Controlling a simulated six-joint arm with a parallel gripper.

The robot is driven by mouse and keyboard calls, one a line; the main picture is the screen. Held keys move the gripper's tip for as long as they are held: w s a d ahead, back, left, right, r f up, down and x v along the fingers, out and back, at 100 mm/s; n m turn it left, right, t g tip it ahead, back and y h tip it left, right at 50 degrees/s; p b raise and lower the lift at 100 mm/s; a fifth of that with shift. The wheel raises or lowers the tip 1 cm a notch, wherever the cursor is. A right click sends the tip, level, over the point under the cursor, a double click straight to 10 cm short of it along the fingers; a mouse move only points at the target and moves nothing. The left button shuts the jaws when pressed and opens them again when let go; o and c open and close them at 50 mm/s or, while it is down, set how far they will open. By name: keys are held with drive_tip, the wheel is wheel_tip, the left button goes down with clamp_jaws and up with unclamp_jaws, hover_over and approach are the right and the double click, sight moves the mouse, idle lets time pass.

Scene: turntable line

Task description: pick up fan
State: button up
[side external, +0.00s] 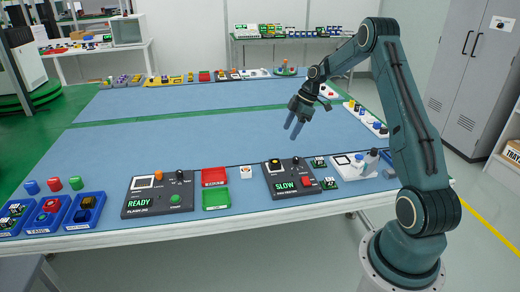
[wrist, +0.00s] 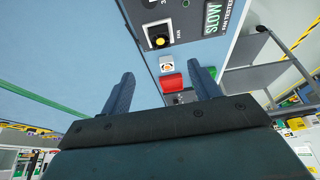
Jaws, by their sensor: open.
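A small white square piece with an orange round centre, which looks like the fan (side external: 246,172), lies on the blue table between the red tray and the fan tester. It also shows in the wrist view (wrist: 167,63), between and beyond my fingertips. My gripper (side external: 297,127) is open and empty, above the middle of the table, well apart from this piece. Its two fingers (wrist: 163,88) stand wide apart in the wrist view.
A red tray (side external: 214,176) and green tray (side external: 216,199) stand beside a black READY panel (side external: 158,194). Blue bins (side external: 47,214) sit at the left, small boards (side external: 328,183) and a white pad (side external: 355,164) at the right. The table's middle (side external: 190,130) is clear.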

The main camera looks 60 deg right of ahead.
hover_over(275, 162)
drive_tip(key=s+d, duration=0.2)
drive_tip(key=shift+w+f, duration=0.2)
drive_tip(key=shift+f, duration=3.75)
drive_tip(key=shift+x, duration=2.65)
drive_tip(key=shift+s, duration=0.1)
drive_tip(key=c, duration=1.1)
drive_tip(key=shift+c, duration=0.2)
drive_tip(key=shift+r, duration=0.2)
wheel_tip(275, 162, up, 20)
